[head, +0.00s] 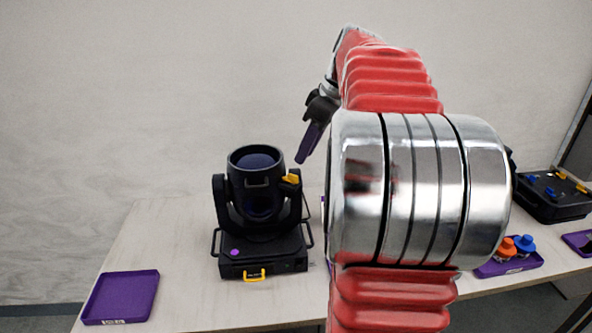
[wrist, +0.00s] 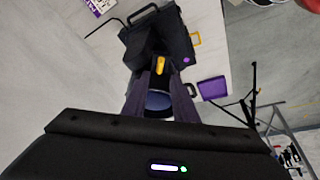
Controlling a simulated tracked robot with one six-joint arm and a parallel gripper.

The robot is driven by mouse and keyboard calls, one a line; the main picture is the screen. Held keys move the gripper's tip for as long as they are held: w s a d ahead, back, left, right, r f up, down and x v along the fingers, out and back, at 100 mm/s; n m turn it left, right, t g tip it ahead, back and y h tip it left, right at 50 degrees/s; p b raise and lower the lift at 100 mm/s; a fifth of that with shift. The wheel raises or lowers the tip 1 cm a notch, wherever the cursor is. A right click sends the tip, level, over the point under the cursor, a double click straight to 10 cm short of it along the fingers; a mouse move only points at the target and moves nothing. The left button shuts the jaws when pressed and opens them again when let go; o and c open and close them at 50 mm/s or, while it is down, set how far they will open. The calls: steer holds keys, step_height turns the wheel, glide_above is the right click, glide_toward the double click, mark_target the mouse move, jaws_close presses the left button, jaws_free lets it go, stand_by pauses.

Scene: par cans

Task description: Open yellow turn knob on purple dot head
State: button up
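The black moving head (head: 257,200) stands on the table with its round lens end tilted up. A purple dot (head: 235,252) marks its base; it also shows in the wrist view (wrist: 187,60). The yellow turn knob (head: 291,179) sticks out on the right side of the head. In the wrist view the knob (wrist: 159,65) lies in line with the gap between my fingers. My gripper (head: 302,158) is above and slightly right of the knob in the head view, apart from it. Its purple-grey fingers are spread and empty in the wrist view (wrist: 158,80).
A yellow handle (head: 255,275) is on the base front. An empty purple tray (head: 122,296) lies at left. At right, my arm partly hides the table, a tray with orange and blue knobs (head: 515,246) and a black case (head: 552,196).

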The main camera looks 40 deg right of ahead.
mark_target(294, 175)
steer(key=x, duration=0.7)
steer(key=shift+c, duration=0.5)
jaws_close()
steer(key=shift+a, duration=0.2)
steer(key=shift+d, duration=0.15)
